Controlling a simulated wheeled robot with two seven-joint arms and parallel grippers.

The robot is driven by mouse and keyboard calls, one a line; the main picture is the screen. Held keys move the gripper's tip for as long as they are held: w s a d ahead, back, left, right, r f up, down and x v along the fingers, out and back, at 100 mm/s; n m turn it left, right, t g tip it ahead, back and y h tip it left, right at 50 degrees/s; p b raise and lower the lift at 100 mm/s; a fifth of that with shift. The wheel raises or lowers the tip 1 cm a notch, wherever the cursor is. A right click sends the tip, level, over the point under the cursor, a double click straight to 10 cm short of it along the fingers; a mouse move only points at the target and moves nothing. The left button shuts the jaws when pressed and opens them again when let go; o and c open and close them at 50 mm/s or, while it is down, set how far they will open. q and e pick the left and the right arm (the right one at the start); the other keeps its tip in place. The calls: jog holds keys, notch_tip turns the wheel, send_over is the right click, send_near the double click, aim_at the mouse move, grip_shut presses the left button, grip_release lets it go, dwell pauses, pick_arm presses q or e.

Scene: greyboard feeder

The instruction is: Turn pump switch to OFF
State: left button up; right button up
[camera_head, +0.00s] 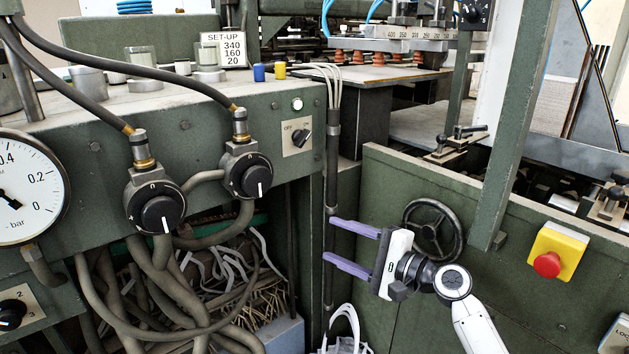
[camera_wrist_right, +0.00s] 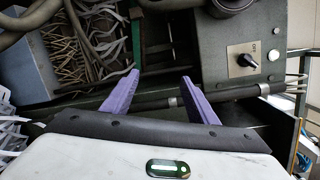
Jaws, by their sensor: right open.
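The pump switch (camera_head: 303,138) is a small black rotary knob on a pale plate lettered OFF and ON, on the green cabinet front. Its pointer is slanted, but too small for me to tell its setting surely. The switch also shows at the right in the right wrist view (camera_wrist_right: 245,60). My right gripper (camera_head: 331,240) is open and empty, with its two purple fingers apart. It is below and a little right of the switch, clear of it. The fingers also show in the right wrist view (camera_wrist_right: 161,76). My left gripper is out of view.
A vertical cable conduit (camera_head: 333,165) runs close to my right fingertips. A handwheel (camera_head: 433,230) is behind my right wrist. Two black regulator knobs (camera_head: 160,214) (camera_head: 252,178) with hoses are left of the switch. A red stop button (camera_head: 547,264) is at the right.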

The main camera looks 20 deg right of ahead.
aim_at(305, 139)
jog(key=w+d+r+m+t+y, duration=0.1)
jog(key=d+r+m+y, duration=0.1)
jog(key=r, duration=0.6)
jog(key=w+d+r+m+t+y, duration=0.1)
jog(key=w+r+t+y, duration=0.1)
jog(key=r, duration=0.6)
jog(key=x, duration=0.8)
jog(key=shift+w+a+f, duration=0.15)
jog(key=shift+a, duration=0.05)
jog(key=shift+w+a, duration=0.3)
jog(key=shift+w, duration=0.1)
jog(key=c, duration=1.1)
